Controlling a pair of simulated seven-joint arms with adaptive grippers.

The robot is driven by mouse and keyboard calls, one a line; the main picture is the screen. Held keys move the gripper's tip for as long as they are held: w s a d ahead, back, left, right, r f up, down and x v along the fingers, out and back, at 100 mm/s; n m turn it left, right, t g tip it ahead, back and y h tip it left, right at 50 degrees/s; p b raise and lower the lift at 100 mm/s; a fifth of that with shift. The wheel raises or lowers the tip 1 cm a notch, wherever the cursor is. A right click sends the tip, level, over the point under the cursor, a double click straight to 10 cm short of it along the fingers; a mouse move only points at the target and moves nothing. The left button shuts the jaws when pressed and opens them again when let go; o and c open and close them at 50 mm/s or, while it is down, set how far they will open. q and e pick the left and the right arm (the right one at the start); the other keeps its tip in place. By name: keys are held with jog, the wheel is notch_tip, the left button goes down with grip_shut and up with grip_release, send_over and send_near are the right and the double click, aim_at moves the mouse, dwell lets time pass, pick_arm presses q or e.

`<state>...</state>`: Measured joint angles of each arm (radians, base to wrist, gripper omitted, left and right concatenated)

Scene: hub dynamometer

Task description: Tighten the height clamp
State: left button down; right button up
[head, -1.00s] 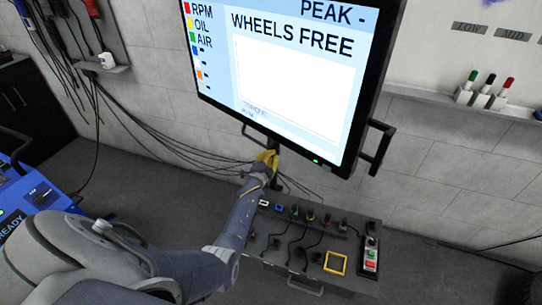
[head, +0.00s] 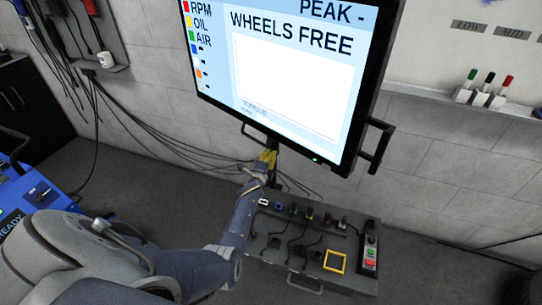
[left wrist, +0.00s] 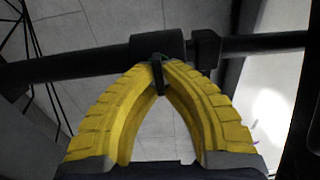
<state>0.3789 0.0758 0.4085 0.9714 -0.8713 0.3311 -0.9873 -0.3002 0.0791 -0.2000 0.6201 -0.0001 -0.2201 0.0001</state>
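The height clamp (left wrist: 157,44) is a dark collar on a black pole (left wrist: 75,60), which runs across the left wrist view. A small dark clamp lever (left wrist: 158,76) sticks out from the collar. My left gripper (left wrist: 164,66) has yellow ridged fingers whose tips come together with the lever between them. In the head view my left gripper (head: 268,158) is at the pole below the large screen (head: 290,70). The clamp itself is hidden there behind the fingers. My right gripper is not in view.
A grey control box (head: 310,272) with plugs, cables and buttons stands below and right of my left gripper. Loose cables (head: 170,142) run along the wall to the left. A blue machine (head: 35,190) is at the left edge.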

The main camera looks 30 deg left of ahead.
pick_arm(q)
jog(key=c, duration=1.5)
grip_release()
jog(key=shift+c, duration=0.2)
jog(key=v, duration=1.2)
